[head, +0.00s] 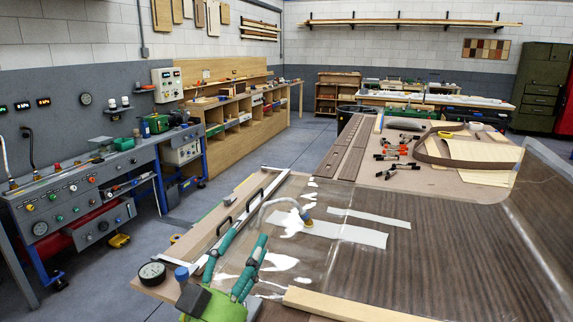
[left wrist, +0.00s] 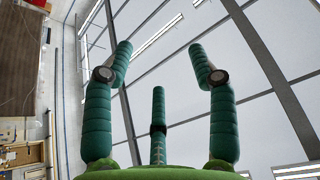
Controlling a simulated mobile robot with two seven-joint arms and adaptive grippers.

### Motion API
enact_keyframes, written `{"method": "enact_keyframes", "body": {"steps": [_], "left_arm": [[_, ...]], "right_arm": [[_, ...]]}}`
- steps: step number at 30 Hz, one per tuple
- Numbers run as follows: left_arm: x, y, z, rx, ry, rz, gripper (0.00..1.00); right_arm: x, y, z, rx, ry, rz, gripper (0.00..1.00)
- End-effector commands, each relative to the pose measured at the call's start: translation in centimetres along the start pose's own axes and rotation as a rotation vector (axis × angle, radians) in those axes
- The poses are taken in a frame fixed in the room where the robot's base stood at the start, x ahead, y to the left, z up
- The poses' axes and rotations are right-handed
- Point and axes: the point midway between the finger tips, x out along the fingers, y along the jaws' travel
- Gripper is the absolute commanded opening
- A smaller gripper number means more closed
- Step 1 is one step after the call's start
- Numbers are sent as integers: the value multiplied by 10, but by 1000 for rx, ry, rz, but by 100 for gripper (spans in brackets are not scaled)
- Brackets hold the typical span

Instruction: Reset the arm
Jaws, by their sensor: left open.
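My left gripper (head: 247,238) has teal fingers on a bright green palm and stands at the lower left of the head view, fingers up, in front of the veneering table (head: 160,290). In the left wrist view my left gripper (left wrist: 161,48) has its fingers spread wide with nothing between them, and the ceiling shows behind. The fingers overlap the clear film (head: 315,195) in the head picture; I cannot tell how far above it they are. My right gripper is not in view.
A dark wood panel (head: 420,265) lies under the film, with pale strips (head: 345,232) on it. A light wood bar (head: 345,305) crosses the near edge. A round gauge (head: 152,273) is at the left corner.

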Motion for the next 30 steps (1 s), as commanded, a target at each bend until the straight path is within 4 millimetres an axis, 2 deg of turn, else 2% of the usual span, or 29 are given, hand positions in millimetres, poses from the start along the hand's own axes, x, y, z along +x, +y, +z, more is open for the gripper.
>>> {"method": "enact_keyframes", "body": {"steps": [1, 3, 5, 6, 8, 9, 12, 15, 17, 24, 26, 30], "left_arm": [[-18, -11, 34, -33, -142, -65, 58], [-47, -23, 77, -66, -338, -134, 58], [-77, -28, 112, -92, -505, -176, 58], [-100, -28, 132, -107, -616, -195, 58], [-137, -26, 160, -132, -780, -212, 58], [-164, -23, 175, -148, -887, -216, 58], [-226, -11, 200, -182, -1125, -206, 58], [-278, 2, 212, -213, -1311, -177, 58], [-305, 9, 214, -229, -1405, -156, 58], [-394, 38, 206, -295, -1709, -54, 58], [-414, 45, 200, -313, -1777, -24, 58], [-423, 54, 238, -311, -1789, -19, 58]], "right_arm": [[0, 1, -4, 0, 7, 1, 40], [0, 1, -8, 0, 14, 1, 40], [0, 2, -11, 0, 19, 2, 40], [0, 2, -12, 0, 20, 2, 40], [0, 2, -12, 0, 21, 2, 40], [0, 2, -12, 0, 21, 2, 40], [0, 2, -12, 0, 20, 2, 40], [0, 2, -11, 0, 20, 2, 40], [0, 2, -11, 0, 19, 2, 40], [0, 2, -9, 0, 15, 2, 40], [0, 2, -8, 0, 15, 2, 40], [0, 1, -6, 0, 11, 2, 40]]}}
